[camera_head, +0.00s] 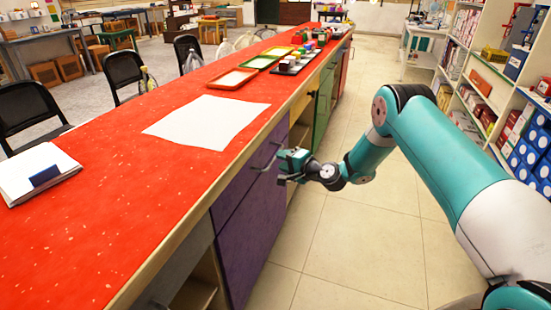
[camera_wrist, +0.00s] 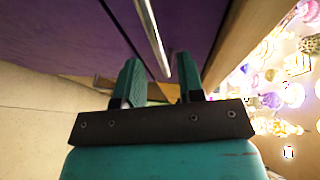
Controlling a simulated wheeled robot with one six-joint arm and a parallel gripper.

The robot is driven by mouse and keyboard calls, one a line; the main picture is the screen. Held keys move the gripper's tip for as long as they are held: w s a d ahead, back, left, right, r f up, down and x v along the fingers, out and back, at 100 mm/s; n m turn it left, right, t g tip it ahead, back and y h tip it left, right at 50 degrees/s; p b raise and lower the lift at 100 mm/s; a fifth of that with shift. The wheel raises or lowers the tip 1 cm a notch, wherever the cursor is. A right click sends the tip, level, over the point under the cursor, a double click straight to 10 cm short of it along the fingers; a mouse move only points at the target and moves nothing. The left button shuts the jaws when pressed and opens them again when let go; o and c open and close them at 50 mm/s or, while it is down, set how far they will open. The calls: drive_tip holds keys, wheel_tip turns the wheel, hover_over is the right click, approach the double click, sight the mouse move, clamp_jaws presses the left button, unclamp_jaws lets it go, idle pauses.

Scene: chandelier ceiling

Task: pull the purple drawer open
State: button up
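The purple drawer (camera_head: 234,192) is in the side of the long red-topped counter, above a larger purple front (camera_head: 256,238). It looks closed. Its metal bar handle (camera_head: 268,160) is near the drawer's right end. My gripper (camera_head: 280,168) is beside the handle in the head view. In the wrist view my gripper (camera_wrist: 158,70) is open, with its two teal fingers apart. The handle (camera_wrist: 152,35) runs down into the gap between the fingertips against the purple drawer face (camera_wrist: 85,35). I cannot tell whether the fingers touch it.
The red counter top (camera_head: 120,190) holds a white sheet (camera_head: 208,119), a notebook (camera_head: 36,175) and several trays farther back. A yellow drawer front (camera_head: 301,105) is beyond the purple one. Open tiled floor (camera_head: 350,240) lies right of the counter, with stocked shelves (camera_head: 500,90) beyond.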

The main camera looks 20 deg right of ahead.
drive_tip(key=shift+x, duration=2.1)
clamp_jaws()
